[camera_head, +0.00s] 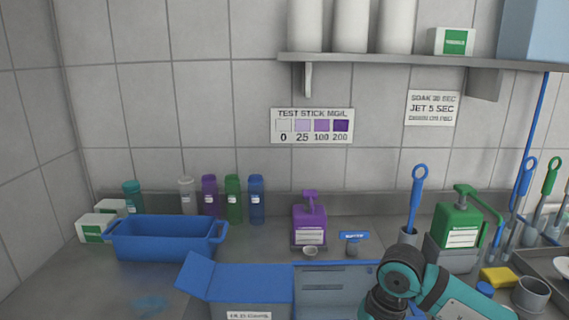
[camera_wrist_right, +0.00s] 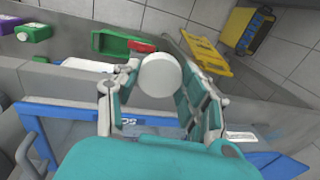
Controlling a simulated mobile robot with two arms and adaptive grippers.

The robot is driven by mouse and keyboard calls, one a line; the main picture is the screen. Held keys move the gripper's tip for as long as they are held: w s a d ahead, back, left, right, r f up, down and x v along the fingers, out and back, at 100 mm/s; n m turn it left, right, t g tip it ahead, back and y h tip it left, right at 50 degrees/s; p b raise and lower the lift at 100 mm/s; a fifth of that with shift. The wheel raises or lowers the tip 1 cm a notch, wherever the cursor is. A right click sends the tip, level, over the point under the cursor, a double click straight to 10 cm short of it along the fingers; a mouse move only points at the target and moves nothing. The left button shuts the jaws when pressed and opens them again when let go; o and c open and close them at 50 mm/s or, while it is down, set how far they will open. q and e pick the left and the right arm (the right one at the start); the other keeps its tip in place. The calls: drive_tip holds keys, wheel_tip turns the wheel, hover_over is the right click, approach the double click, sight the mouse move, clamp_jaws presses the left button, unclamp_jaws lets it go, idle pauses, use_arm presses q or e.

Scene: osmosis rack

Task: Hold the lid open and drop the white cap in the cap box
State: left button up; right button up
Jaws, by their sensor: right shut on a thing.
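A round white cap (camera_wrist_right: 160,75) is between the fingers of my right gripper (camera_wrist_right: 161,84) in the right wrist view. The gripper is shut on it, and its flat face shows. In the head view my right arm (camera_head: 405,270) reaches in at the lower right; its fingers and the cap cannot be made out there. A blue box (camera_head: 250,283) with a slanted blue panel and a white front label stands at the bottom centre. I cannot tell whether it is the cap box or whether that panel is its lid. My left gripper is not in view.
A blue tub (camera_head: 165,240) stands at the left. A purple pump bottle (camera_head: 309,224) is behind the box, with a green jug (camera_head: 458,225) and a yellow sponge (camera_head: 497,277) at the right. A blue-rimmed basin (camera_head: 330,280) adjoins the box. A shelf (camera_head: 400,61) hangs above.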

drive_tip(key=w+a+r+y+p, duration=0.2)
drive_tip(key=w+a+r, duration=0.2)
drive_tip(key=w+r, duration=0.8)
drive_tip(key=w+a+f+b, duration=0.1)
drive_tip(key=w+f+b, duration=0.2)
drive_tip(key=f, duration=0.3)
drive_tip(key=shift+w+a+b, duration=0.15)
drive_tip(key=shift+a+b, duration=0.15)
drive_tip(key=shift+b, duration=0.25)
